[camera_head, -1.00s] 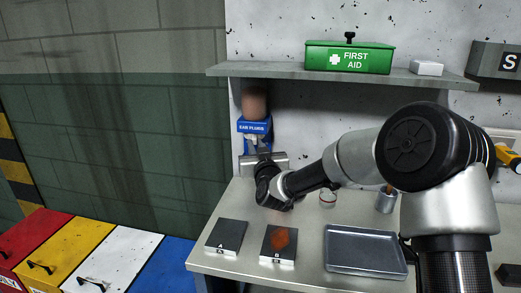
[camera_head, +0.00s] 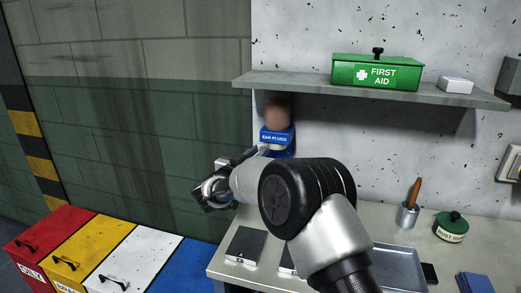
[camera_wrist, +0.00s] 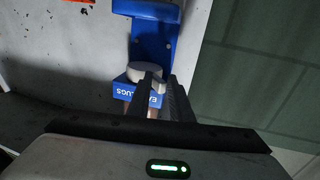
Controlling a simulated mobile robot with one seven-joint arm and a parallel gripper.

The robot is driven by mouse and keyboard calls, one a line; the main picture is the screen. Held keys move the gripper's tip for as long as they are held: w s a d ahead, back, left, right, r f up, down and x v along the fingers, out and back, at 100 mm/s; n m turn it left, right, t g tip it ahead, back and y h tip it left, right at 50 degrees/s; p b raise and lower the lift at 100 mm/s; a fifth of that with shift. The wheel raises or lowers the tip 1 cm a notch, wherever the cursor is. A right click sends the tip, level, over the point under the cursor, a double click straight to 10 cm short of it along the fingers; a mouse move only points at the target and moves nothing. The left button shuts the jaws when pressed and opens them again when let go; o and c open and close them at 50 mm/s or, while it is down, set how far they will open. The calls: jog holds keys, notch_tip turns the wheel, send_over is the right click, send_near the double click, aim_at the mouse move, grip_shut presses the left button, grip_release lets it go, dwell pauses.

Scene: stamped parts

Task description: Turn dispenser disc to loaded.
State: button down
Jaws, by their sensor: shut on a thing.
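The blue ear plug dispenser (camera_head: 277,137) is mounted on the wall under the shelf, with a brownish rounded hopper (camera_head: 278,108) on top. In the wrist view the dispenser (camera_wrist: 150,45) appears upside down. A pale grey disc (camera_wrist: 145,71) sits on its front. My gripper (camera_wrist: 160,88) is shut at the disc, with a small pale piece between its fingertips, seemingly the disc's grip. In the head view my gripper (camera_head: 262,151) reaches the dispenser's lower left side. My arm hides the disc there, and its setting cannot be read.
The shelf (camera_head: 300,82) above holds a green first aid box (camera_head: 377,73) and a small white box (camera_head: 455,85). The workbench holds a dark block (camera_head: 246,245), a grey tray (camera_head: 395,262), a cup (camera_head: 407,216) and a green tin (camera_head: 451,226). Coloured bins stand at left.

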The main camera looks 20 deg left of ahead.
jog(key=shift+w+a+r, duration=0.15)
jog(key=shift+a+r, duration=0.3)
jog(key=shift+w+r, duration=0.15)
jog(key=c, duration=1.8)
grip_release()
jog(key=shift+w+f, duration=0.2)
jog(key=shift+f, duration=0.1)
jog(key=s+a+p, duration=0.1)
jog(key=s+a, duration=0.1)
jog(key=s, duration=1.5)
jog(key=shift+s+a, duration=0.15)
jog(key=shift+s, duration=0.05)
jog(key=shift+f, duration=0.1)
